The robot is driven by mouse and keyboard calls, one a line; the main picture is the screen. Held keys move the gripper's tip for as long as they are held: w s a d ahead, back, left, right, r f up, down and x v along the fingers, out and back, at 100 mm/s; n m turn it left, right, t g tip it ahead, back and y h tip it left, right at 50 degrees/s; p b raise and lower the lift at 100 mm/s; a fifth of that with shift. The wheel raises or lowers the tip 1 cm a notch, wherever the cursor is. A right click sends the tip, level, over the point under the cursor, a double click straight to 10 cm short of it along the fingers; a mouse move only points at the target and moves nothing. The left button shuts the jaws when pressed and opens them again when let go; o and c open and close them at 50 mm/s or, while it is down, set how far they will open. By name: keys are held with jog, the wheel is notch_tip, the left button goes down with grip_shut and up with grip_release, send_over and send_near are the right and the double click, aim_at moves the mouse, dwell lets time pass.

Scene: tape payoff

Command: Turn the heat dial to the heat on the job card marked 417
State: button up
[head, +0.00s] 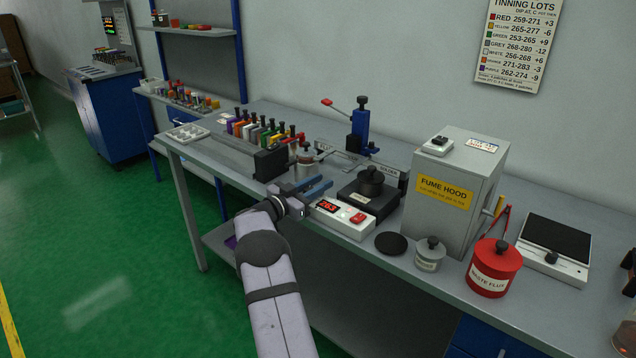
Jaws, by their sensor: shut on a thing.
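The white heat controller (347,222) sits at the bench's front edge. Its red display (328,206) seems to read 263, and a red switch (357,217) is at its right. My gripper (325,187) is at the controller's left end, its blue fingers shut around the heat dial, which the gripper hides. A black pot unit (371,190) stands behind the controller. I cannot make out a job card marked 417. A wall chart headed "TINNING LOTS" (514,45) lists colours with temperature ranges and signed offsets, such as red 259-271 +3 and purple 262-274 -9.
A rack of coloured-handled tools (264,160) stands left of my gripper. A grey fume hood (456,190), a black disc (391,243), a small grey canister (430,255) and a red flux pot (494,268) stand to the right. A blue lever stand (361,128) is behind.

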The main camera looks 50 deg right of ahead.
jog(key=shift+s+r+m+g+y, duration=0.15)
jog(key=shift+m+g, duration=0.3)
jog(key=shift+g, duration=0.35)
jog(key=shift+s+m+g+y, duration=0.15)
jog(key=shift+m+g, duration=0.3)
jog(key=shift+g, duration=0.35)
jog(key=shift+a, duration=0.1)
jog(key=o, duration=1)
jog(key=shift+o, duration=0.2)
jog(key=shift+b+v, duration=0.7)
jog(key=shift+v, duration=2.95)
